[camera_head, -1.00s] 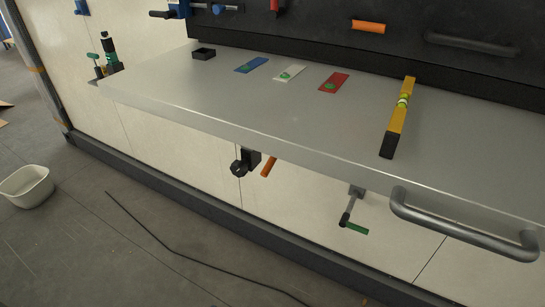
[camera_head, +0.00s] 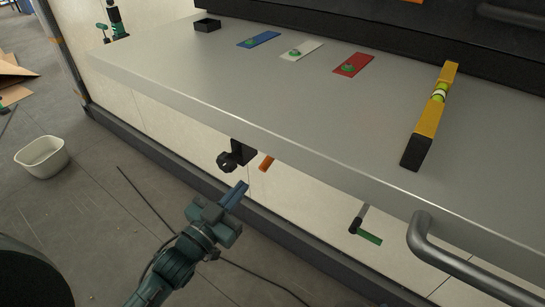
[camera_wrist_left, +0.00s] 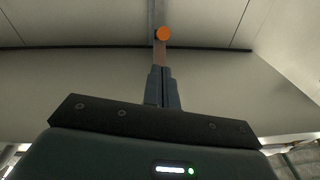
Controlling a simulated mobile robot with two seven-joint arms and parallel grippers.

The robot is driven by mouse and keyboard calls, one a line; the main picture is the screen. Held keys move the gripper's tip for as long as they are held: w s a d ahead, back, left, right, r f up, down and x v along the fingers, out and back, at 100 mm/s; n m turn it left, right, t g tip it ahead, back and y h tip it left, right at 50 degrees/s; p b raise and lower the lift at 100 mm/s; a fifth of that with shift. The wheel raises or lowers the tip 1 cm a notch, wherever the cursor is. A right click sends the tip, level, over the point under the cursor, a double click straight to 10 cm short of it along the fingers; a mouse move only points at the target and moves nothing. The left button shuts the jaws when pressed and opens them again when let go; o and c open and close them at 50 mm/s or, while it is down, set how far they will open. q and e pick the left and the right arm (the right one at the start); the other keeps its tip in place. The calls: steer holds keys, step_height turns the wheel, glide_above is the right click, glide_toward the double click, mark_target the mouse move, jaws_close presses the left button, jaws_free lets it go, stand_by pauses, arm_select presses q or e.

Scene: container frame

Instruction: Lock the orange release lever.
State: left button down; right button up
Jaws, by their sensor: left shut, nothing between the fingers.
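The orange release lever (camera_head: 266,163) hangs below the front edge of the grey worktop, just right of a black clamp-like fitting (camera_head: 236,155). Its lower end shows; the upper part is hidden under the worktop. My left gripper (camera_head: 240,190) is below and slightly left of the lever, apart from it, with its fingers shut and empty. In the left wrist view the shut fingers (camera_wrist_left: 162,88) point up toward a round orange end (camera_wrist_left: 163,33), which seems to be the lever. My right gripper is not in view.
The grey worktop (camera_head: 300,110) overhangs the lever. A green-handled lever (camera_head: 366,237) hangs further right, and a grey bar handle (camera_head: 450,262) sticks out at the right edge. A yellow spirit level (camera_head: 431,118) lies on top. A white tub (camera_head: 42,158) stands on the floor.

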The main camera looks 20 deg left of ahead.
mark_target(262, 168)
arm_select(q)
steer(key=p+x, duration=0.1)
steer(key=x, duration=0.9)
steer(key=shift+r, duration=0.1)
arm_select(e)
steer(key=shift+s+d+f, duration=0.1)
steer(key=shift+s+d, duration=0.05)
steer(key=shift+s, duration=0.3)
arm_select(q)
steer(key=shift+a, duration=0.1)
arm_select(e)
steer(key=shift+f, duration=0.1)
